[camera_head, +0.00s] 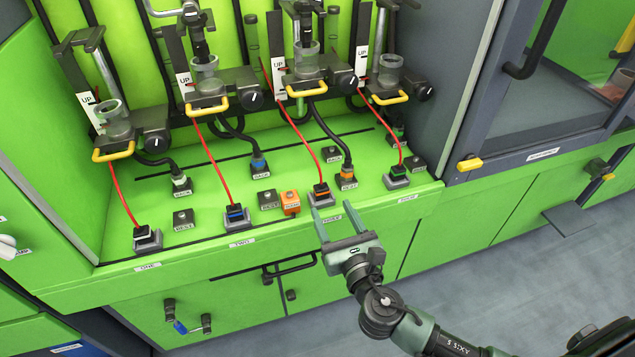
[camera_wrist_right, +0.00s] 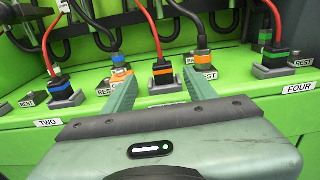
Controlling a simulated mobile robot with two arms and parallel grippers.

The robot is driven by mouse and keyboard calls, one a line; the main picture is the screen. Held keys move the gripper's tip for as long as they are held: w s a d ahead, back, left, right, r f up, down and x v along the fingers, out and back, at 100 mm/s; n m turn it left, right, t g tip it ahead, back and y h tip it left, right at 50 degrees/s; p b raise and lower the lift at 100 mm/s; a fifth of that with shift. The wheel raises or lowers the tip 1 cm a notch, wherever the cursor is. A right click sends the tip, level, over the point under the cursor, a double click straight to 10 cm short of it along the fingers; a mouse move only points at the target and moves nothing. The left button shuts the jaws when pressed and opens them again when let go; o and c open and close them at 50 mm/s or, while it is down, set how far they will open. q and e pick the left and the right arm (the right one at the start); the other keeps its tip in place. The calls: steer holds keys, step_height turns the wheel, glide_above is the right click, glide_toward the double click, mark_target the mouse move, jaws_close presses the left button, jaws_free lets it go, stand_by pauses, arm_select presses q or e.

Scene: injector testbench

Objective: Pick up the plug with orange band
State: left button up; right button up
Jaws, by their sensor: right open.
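The front plug with orange band (camera_head: 320,190) is black, has a red cable and sits in a grey socket on the green ledge. It also shows in the right wrist view (camera_wrist_right: 162,74), between the fingers in the picture. Another orange-banded plug (camera_head: 347,172), on a thick black cable, sits behind it to the right; in the wrist view (camera_wrist_right: 204,66) the right finger partly covers it. My right gripper (camera_head: 334,208) is open and empty, its fingers pointing at the front plug from the ledge's front edge. My left gripper is not in view.
A blue-banded plug (camera_head: 236,213) stands to the left and a green-banded plug (camera_head: 397,172) to the right. An orange box (camera_head: 290,202) stands close left of the front orange-banded plug. Yellow handles (camera_head: 304,93) and red cables hang above.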

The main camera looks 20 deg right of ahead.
mark_target(323, 192)
steer(key=w, duration=0.2)
steer(key=w+f, duration=0.1)
steer(key=w, duration=0.1)
steer(key=shift+w, duration=0.25)
steer(key=shift+w+r+b, duration=0.15)
steer(key=shift+w+b, duration=0.05)
steer(key=shift+b, duration=0.1)
steer(key=w+b, duration=0.1)
steer(key=w, duration=0.2)
steer(key=shift+w, duration=0.7)
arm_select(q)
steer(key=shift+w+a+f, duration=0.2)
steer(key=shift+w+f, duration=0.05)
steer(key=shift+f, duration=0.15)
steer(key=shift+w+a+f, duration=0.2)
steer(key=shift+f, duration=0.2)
arm_select(e)
steer(key=shift+s, duration=0.1)
jaws_close()
